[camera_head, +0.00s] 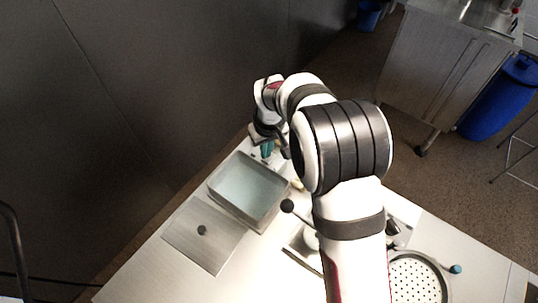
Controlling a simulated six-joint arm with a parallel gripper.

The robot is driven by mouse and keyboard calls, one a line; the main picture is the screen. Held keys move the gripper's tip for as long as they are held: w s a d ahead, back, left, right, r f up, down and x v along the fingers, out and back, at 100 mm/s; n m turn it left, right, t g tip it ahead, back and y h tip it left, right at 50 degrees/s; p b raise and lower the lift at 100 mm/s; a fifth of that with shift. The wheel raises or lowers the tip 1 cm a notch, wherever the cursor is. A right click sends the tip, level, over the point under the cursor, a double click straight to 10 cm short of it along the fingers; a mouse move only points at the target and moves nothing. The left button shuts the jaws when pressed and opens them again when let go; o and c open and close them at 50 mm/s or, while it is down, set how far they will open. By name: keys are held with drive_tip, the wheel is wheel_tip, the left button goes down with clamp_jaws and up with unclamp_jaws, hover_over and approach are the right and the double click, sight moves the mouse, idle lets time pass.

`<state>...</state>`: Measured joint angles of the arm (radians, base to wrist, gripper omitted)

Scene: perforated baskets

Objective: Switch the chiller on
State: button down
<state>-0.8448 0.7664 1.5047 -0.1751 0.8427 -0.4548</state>
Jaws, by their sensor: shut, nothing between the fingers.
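My gripper (270,148) is at the basin's far corner, pointing down, shut and empty. A small teal part shows right at the fingertips; I cannot tell whether it belongs to the gripper or the worktop. No switch can be made out, and my gripper and arm cover part of that area. Whether the fingers touch anything is unclear.
A flat metal lid with a black knob (202,230) lies in front of the basin. A round perforated basket (412,280) is at the lower right. A black ball-ended handle (287,205) stands beside my arm. A dark wall (100,120) rises on the left.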

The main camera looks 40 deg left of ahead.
sight(267, 161)
drive_tip(key=shift+f, duration=0.95)
idle(0.5)
drive_tip(key=shift+r, duration=3.55)
drive_tip(key=shift+d, duration=0.1)
drive_tip(key=s+d+r+m, duration=0.2)
drive_tip(key=d+r+m, duration=0.3)
drive_tip(key=d, duration=0.7)
drive_tip(key=s+d+r+m, duration=0.3)
drive_tip(key=d+r+m, duration=0.15)
drive_tip(key=d, duration=0.75)
drive_tip(key=s+d+m+g, duration=0.1)
drive_tip(key=s+d+m, duration=0.7)
drive_tip(key=s, duration=0.6)
drive_tip(key=shift+s+d+f, duration=0.2)
drive_tip(key=shift+s+d, duration=0.1)
drive_tip(key=shift+d, duration=0.65)
